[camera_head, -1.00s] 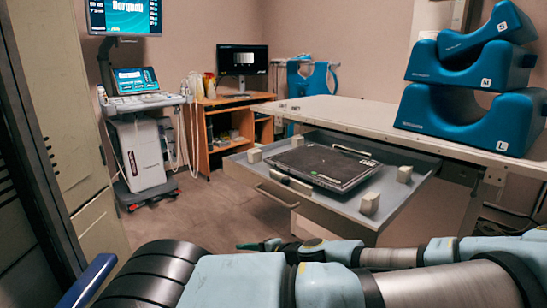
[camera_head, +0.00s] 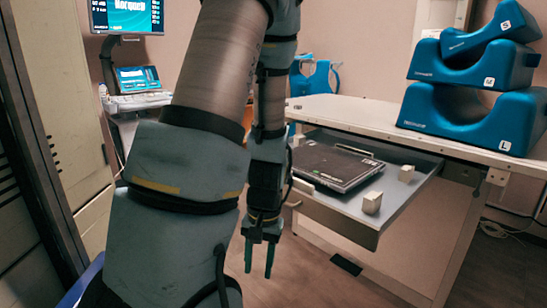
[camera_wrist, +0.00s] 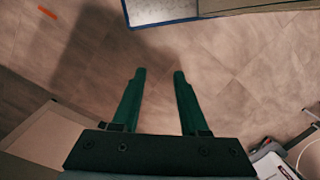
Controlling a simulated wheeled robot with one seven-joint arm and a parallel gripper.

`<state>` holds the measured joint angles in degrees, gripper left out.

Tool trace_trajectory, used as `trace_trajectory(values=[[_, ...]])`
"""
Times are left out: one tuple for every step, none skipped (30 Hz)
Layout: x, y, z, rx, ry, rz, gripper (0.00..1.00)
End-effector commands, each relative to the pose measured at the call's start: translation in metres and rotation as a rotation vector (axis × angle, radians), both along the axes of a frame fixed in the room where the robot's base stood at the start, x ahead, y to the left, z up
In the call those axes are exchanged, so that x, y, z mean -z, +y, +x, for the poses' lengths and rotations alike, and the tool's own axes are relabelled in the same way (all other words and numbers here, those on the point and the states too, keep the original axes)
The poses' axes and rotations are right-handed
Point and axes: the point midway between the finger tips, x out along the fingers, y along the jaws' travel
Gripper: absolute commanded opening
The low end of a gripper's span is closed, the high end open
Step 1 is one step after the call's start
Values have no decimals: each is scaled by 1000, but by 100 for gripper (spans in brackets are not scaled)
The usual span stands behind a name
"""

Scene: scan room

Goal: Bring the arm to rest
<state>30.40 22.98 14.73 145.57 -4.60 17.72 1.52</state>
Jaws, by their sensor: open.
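My gripper (camera_head: 260,257) hangs with its two green fingers pointing down, in front of the left side of the pulled-out tray. My arm rises tall through the left middle of the head view and folds back down to the gripper. It hides much of the ultrasound cart, the wooden desk and the left part of the tray.
The open tray (camera_head: 398,216) holds a dark flat panel (camera_head: 335,166) and pale blocks. The white table (camera_head: 372,112) carries stacked blue cushions (camera_head: 468,118). The ultrasound cart (camera_head: 138,102) stands at the back left, a cabinet (camera_head: 62,110) at the left. Floor (camera_wrist: 215,65) below the gripper is clear.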

Motion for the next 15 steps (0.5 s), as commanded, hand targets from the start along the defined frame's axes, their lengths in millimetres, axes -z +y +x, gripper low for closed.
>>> trace_trajectory(values=[[-15,3,7,-28,-29,-34,44],[-23,4,9,-40,-42,-49,44],[-33,6,12,-52,-62,-65,44],[-39,8,14,-60,-74,-76,44],[-46,10,16,-69,-86,-84,44],[-54,12,18,-78,-103,-95,44],[-60,14,20,-85,-116,-101,44],[-66,16,21,-91,-129,-107,44],[-73,19,23,-100,-144,-111,44],[-78,21,23,-106,-155,-115,44],[-84,24,25,-112,-167,-117,44],[-90,27,26,-118,-183,-119,44],[-95,29,26,-124,-195,-120,44],[-100,32,27,-129,-206,-121,44],[-106,35,27,-138,-221,-121,44]])
